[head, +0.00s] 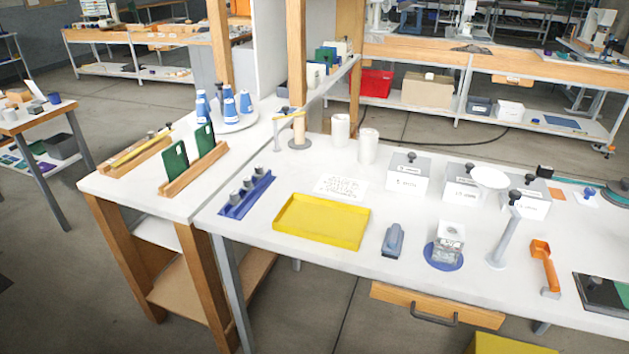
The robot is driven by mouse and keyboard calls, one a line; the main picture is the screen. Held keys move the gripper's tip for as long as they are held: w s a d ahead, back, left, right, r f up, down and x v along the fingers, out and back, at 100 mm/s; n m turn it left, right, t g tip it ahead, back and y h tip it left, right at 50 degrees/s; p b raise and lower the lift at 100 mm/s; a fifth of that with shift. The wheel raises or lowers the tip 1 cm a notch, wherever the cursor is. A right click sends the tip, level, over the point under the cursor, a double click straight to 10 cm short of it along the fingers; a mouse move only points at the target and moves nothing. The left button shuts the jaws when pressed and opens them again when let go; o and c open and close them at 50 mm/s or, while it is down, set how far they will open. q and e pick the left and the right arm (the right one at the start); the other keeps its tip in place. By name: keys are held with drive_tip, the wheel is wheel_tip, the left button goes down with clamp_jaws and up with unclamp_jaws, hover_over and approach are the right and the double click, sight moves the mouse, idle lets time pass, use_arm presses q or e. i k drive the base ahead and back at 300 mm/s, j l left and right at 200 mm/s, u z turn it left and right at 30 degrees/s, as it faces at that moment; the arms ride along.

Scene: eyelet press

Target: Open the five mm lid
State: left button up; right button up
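Three white boxes with grey lids and dark knobs stand along the back right of the white table: a left box (406,184), a middle box (458,193) and a right box (527,206). Each front carries a small label ending in "mm"; the numbers are too small to read surely, so I cannot tell which is the five mm one. The left lid (399,161) appears to be on its box. A white round disc (490,178) partly hides the middle and right boxes. Neither of my grippers is in view.
A white post (502,240) with a dark knob stands before the right box. A clear block on a blue disc (443,258), a blue stapler-like tool (393,240), an orange tool (545,265) and a yellow tray (321,219) lie nearer the front edge. White cylinders (368,146) stand left of the boxes.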

sight(410, 163)
drive_tip(key=i+z, duration=0.35)
drive_tip(key=i+j+z, duration=0.3)
drive_tip(key=i+z, duration=0.2)
drive_tip(key=z, duration=0.15)
drive_tip(key=j, duration=0.05)
